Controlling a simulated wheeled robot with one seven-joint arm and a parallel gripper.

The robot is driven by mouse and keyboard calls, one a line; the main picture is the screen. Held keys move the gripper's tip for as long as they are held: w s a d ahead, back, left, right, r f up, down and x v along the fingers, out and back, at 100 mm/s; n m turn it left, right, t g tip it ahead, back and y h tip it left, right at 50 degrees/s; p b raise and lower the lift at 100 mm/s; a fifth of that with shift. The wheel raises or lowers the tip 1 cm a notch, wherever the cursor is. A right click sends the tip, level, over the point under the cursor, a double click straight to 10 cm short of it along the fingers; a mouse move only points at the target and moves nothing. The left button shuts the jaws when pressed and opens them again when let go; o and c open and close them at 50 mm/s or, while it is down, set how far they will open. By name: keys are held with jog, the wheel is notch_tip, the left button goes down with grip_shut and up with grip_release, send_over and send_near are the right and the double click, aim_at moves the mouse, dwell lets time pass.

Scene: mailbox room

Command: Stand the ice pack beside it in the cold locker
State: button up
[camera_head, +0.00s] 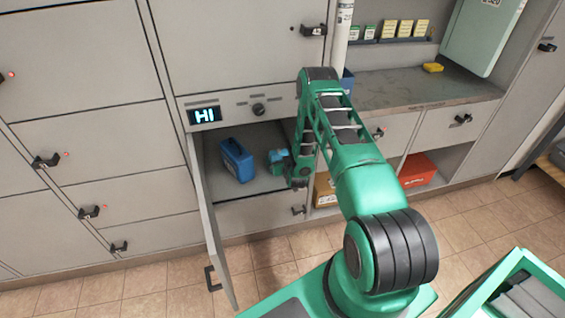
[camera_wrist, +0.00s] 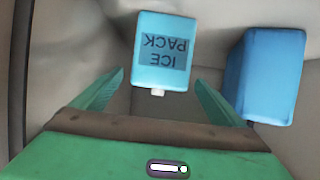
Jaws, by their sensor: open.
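The light-blue ice pack (camera_wrist: 165,22), with a dark "ICE PACK" label that reads upside down and a small white cap, is in the wrist view, straight ahead of my gripper (camera_wrist: 159,77). My gripper is open, with one green finger to each side of the pack's capped end; I cannot tell whether they touch it. A blue box (camera_head: 237,160) stands in the open cold locker (camera_head: 262,183), left of my gripper (camera_head: 283,163) in the head view. It also shows right of the pack in the wrist view (camera_wrist: 265,75). In the head view my arm's end partly hides the pack's spot.
The locker door (camera_head: 210,232) hangs open at the left. A panel with a lit "HI" display (camera_head: 205,115) and a knob (camera_head: 259,109) is above the opening. A counter (camera_head: 425,88) is at right, with a red bin (camera_head: 418,170) below.

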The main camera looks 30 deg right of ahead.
jog(key=shift+v, duration=2)
